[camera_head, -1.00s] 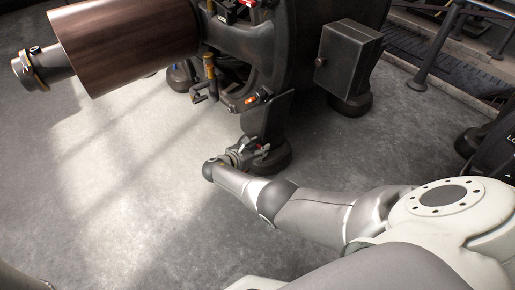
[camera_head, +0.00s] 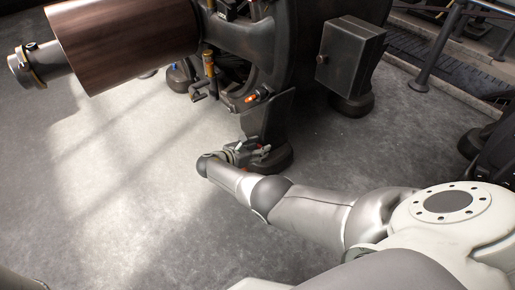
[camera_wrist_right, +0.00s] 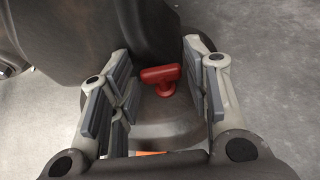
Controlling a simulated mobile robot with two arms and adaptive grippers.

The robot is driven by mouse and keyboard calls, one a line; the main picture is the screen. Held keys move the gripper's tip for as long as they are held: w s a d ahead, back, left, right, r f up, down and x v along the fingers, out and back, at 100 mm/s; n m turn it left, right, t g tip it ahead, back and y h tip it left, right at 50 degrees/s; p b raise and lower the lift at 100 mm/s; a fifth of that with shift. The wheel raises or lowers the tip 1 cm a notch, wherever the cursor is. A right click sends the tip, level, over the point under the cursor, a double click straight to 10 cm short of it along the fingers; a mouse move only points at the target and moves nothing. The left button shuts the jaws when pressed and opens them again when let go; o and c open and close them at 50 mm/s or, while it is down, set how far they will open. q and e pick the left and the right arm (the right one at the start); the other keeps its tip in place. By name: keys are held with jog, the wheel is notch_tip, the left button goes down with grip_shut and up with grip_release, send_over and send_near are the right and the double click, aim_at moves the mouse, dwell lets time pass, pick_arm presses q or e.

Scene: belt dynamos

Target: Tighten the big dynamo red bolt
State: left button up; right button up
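The big dynamo (camera_head: 235,45) is a large dark machine with a brown cylinder, at the top of the head view. Its red bolt (camera_wrist_right: 160,78) has a T-shaped handle and stands on a dark round foot (camera_wrist_right: 150,125) in the right wrist view. My right gripper (camera_wrist_right: 160,85) is open, with its fingers on either side of the red bolt and a gap on both sides. In the head view my right gripper (camera_head: 258,147) is low beside the dynamo's foot (camera_head: 272,158), and the bolt is mostly hidden there. My left gripper is not in view.
A grey box (camera_head: 350,57) is fixed to the dynamo's right side above another round foot (camera_head: 352,104). A metal railing (camera_head: 440,50) runs at the upper right. The grey floor (camera_head: 110,200) is clear at the left.

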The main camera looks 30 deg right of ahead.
jog(key=shift+o, duration=0.7)
jog(key=shift+a+r, duration=0.1)
jog(key=shift+a, duration=0.2)
jog(key=v, duration=1.1)
jog(key=shift+a, duration=0.2)
jog(key=shift+r, duration=0.1)
